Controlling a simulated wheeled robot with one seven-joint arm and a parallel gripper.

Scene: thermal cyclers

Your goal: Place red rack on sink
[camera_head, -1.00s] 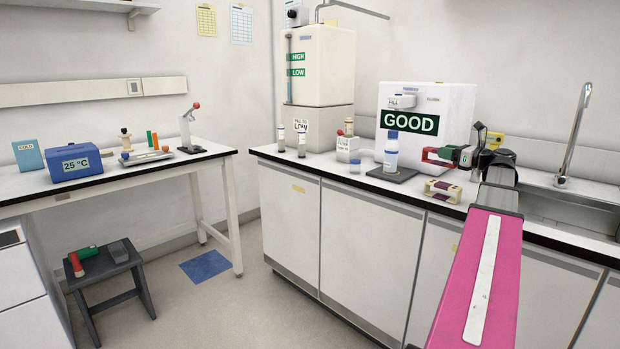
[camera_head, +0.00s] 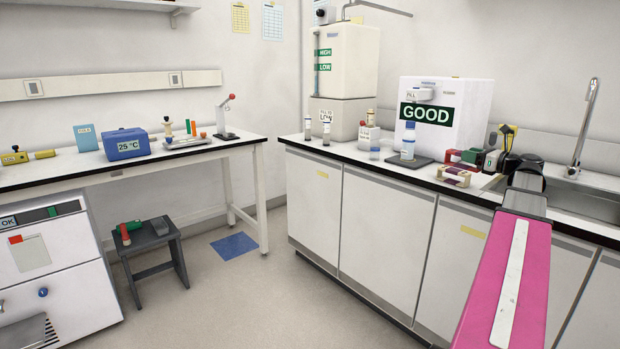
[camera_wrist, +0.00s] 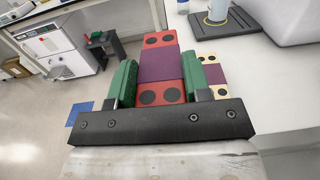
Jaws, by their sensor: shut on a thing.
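My gripper (camera_head: 490,160) is shut on the red rack (camera_head: 461,156), with its green fingers on either side. In the wrist view the red rack (camera_wrist: 160,41) has a purple band across its middle and dark round holes at both ends. It sits between the two green fingers of my gripper (camera_wrist: 157,78). In the head view the rack appears in front of the white GOOD box, at the counter. I cannot tell its exact height above the counter. The steel sink (camera_head: 590,203) is set into the counter to the right of my gripper, partly hidden by my arm.
A cream rack with purple (camera_head: 454,177) lies on the counter just below the held rack. A bottle (camera_head: 408,140) on a dark pad, the white GOOD box (camera_head: 460,100) and a tap (camera_head: 583,130) stand nearby.

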